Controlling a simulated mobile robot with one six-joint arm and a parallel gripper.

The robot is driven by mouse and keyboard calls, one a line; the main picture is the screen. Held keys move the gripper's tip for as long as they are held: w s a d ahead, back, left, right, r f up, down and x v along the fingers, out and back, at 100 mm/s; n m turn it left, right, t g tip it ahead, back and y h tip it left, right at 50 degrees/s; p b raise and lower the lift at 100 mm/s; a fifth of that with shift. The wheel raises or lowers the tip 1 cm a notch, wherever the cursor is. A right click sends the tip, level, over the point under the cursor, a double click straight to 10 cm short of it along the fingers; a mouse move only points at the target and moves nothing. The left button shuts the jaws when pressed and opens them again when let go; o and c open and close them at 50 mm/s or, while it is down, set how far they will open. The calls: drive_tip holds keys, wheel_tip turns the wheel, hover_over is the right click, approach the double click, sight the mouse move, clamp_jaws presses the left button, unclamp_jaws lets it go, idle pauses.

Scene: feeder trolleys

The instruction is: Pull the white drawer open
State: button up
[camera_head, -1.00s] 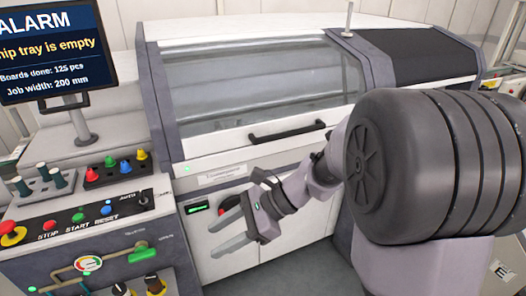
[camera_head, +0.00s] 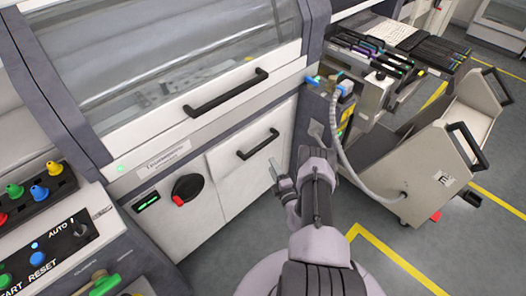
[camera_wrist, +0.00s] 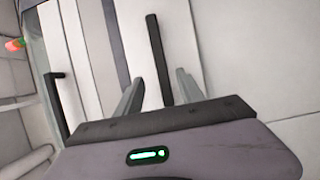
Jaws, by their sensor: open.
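The white drawer (camera_head: 232,182) is in the front of the machine, below the hood, and looks shut. Its black bar handle (camera_head: 258,145) runs along the upper part of the front. My gripper (camera_head: 277,172) is open and empty, just below and right of the handle in the head view, apart from it as far as I can see. In the wrist view the two fingers of my gripper (camera_wrist: 160,76) point ahead, and a black bar handle (camera_wrist: 158,55), apparently the drawer's, shows beyond and between them. Part of my gripper is hidden by my wrist in the head view.
The hood above has its own black handle (camera_head: 226,93). A red-and-black rotary switch (camera_head: 187,188) is left of the drawer. A feeder trolley (camera_head: 425,165) with a grey hose (camera_head: 345,150) stands to the right. Grey floor with yellow lines lies between.

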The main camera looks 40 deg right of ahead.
sight(262, 147)
drive_tip(key=b+x, duration=0.3)
drive_tip(key=x, duration=0.6)
drive_tip(key=shift+w+d+f, duration=0.1)
drive_tip(key=shift+w+f, duration=0.05)
drive_tip(key=shift+w, duration=0.2)
drive_tip(key=shift+w+d, duration=0.1)
drive_tip(key=shift+w, duration=0.3)
clamp_jaws()
idle(0.4)
